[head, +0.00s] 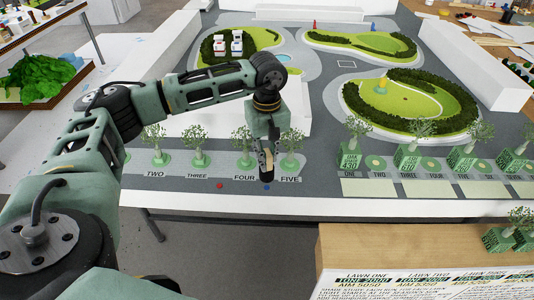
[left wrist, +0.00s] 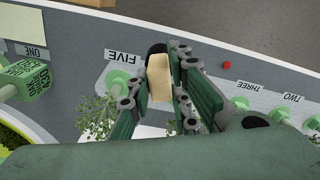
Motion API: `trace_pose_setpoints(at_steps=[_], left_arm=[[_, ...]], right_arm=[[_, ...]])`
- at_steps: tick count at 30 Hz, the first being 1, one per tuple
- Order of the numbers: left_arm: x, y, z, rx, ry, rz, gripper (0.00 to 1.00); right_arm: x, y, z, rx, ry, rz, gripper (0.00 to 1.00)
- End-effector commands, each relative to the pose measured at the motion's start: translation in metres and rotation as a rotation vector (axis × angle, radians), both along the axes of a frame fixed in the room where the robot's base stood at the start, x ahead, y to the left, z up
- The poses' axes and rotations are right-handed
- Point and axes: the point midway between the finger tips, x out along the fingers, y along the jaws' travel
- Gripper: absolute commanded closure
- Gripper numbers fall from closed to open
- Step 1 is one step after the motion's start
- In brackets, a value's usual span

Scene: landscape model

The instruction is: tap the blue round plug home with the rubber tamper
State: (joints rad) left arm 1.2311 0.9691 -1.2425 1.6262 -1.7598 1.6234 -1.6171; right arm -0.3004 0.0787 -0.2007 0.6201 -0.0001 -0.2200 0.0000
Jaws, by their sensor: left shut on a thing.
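My left gripper (head: 266,160) points down over the front strip of the model, between the FOUR and FIVE labels. It is shut on the rubber tamper (left wrist: 160,78), a pale wooden block with a black end (left wrist: 157,48). The blue round plug (head: 267,187) shows as a small blue dot just in front of the tamper's lower end in the head view. I cannot tell whether they touch. In the left wrist view the blue plug is not visible. My left gripper also shows there (left wrist: 162,85). My right gripper is not in view.
A red round plug (head: 219,185) sits to the left on the same strip. Small trees, such as one by FIVE (head: 291,143), stand close to the gripper. Green labelled blocks (head: 350,158) with trees stand to the right. The strip's front edge is bare.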

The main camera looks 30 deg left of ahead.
Motion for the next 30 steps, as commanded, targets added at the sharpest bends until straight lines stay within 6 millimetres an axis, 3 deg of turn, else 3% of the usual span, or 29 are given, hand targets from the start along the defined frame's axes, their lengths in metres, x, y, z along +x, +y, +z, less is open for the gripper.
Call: trace_pose_setpoints(at_steps=[18, 30], left_arm=[[0.000, 0.000, 0.050, -0.001, 0.000, 0.000, 1.00], [0.000, 0.000, 0.050, 0.000, 0.000, 0.000, 1.00]], right_arm=[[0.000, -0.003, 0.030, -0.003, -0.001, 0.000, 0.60], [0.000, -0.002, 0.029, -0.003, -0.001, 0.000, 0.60]])
